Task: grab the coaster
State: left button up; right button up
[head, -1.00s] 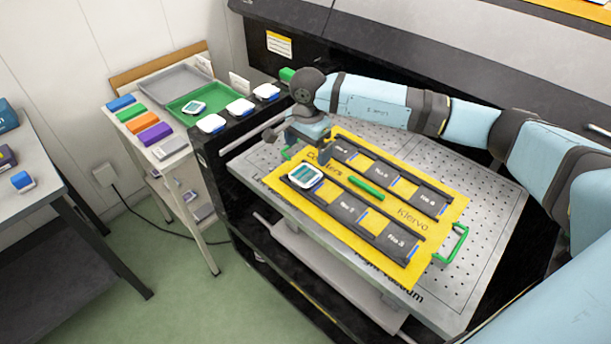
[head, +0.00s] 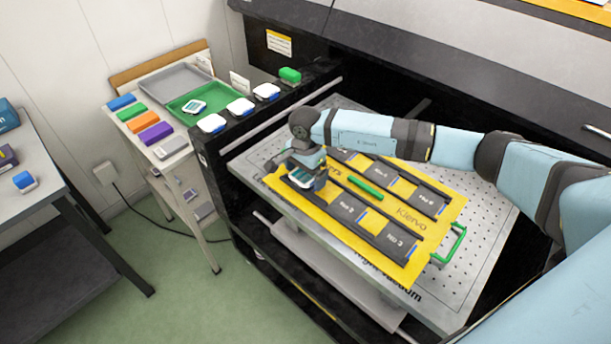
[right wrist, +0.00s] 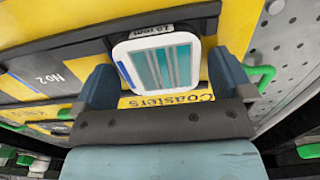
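The coaster, a white rounded square with a teal striped print, lies at the near left end of the yellow jig (head: 437,205) on the printer bed. In the head view the coaster (head: 299,182) is partly covered by my right gripper (head: 308,178). In the right wrist view the coaster (right wrist: 160,62) sits between the two blue fingers of my right gripper (right wrist: 162,66). The fingers are open, one on each side, with a small gap showing at the right finger. My left gripper is not in view.
A green tray (head: 178,108) with a similar coaster, a grey tray (head: 160,82) and coloured blocks stand on the left side table. Several white-topped items line the printer edge. A green bar (head: 364,187) lies mid-jig; a green handle (head: 458,243) is at right.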

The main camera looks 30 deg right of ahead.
jog(key=c, duration=0.8)
jog(key=shift+r, duration=0.15)
